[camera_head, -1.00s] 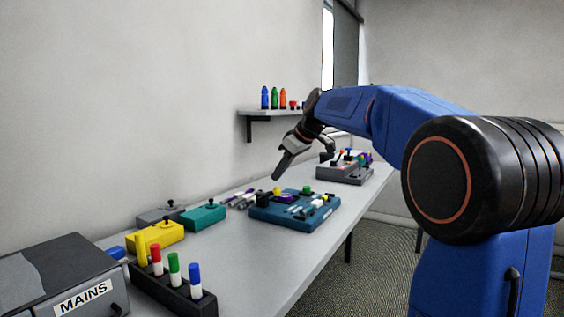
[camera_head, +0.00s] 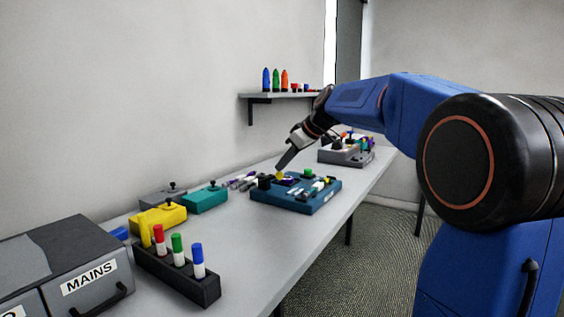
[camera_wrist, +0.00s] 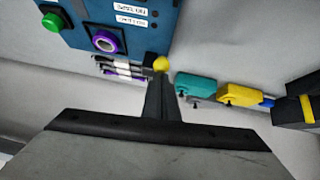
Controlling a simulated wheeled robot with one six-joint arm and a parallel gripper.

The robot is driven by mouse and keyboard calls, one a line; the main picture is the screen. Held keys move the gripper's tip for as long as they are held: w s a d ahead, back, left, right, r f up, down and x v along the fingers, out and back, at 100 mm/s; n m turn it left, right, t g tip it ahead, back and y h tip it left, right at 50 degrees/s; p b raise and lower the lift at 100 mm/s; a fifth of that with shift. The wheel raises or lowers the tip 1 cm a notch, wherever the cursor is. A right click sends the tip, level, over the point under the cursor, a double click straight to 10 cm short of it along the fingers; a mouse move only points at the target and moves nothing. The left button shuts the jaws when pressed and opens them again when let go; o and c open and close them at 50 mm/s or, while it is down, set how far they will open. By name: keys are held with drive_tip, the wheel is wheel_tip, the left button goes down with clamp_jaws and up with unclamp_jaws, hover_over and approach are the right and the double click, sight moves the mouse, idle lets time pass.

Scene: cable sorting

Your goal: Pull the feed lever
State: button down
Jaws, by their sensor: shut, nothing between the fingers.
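A blue control panel (camera_head: 299,203) lies on the bench, with a green button, a purple-ringed part and white labels. A yellow ball knob (camera_head: 281,175), which looks like the lever's end, stands at its left edge. In the wrist view the yellow knob (camera_wrist: 161,63) is just beyond my fingertips, and the panel (camera_wrist: 88,12) fills the upper left. My gripper (camera_head: 280,167) is shut and empty, pointing down at the knob. In the wrist view my gripper (camera_wrist: 158,80) nearly meets the knob; I cannot tell if they touch. The lever's shaft is hidden.
Teal (camera_head: 205,200) and yellow (camera_head: 160,217) boxes sit left of the panel. Nearer are a dark rack (camera_head: 175,272) with capped markers and the grey MAINS box (camera_head: 60,260). A grey device (camera_head: 345,157) stands beyond. A wall shelf (camera_head: 268,97) holds small coloured items.

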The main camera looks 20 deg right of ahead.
drive_tip(key=shift+s+d+f+t+y, duration=0.25)
drive_tip(key=shift+s+f+t+y, duration=0.15)
drive_tip(key=shift+f, duration=0.2)
drive_tip(key=shift+s+d+f+t+y, duration=0.3)
drive_tip(key=shift+f+t, duration=0.2)
drive_tip(key=shift+f, duration=0.1)
drive_tip(key=shift+s+d+f, duration=0.15)
drive_tip(key=shift+s+f, duration=0.05)
drive_tip(key=shift+f, duration=0.55)
drive_tip(key=shift+s+d+f, duration=0.1)
drive_tip(key=shift+s+f, duration=0.05)
drive_tip(key=shift+f, duration=0.65)
drive_tip(key=shift+s+d+f, duration=0.15)
drive_tip(key=shift+s+f, duration=0.05)
drive_tip(key=shift+f, duration=0.55)
drive_tip(key=shift+s+r, duration=0.15)
drive_tip(key=shift+r, duration=0.35)
drive_tip(key=s+r, duration=0.1)
drive_tip(key=d+r, duration=0.1)
drive_tip(key=r, duration=0.1)
drive_tip(key=shift+s+d, duration=0.15)
drive_tip(key=shift+s, duration=0.2)
drive_tip(key=s+d+r, duration=0.2)
drive_tip(key=s+d, duration=0.3)
drive_tip(key=s, duration=0.2)
drive_tip(key=shift+s+r, duration=0.2)
drive_tip(key=shift+r, duration=0.15)
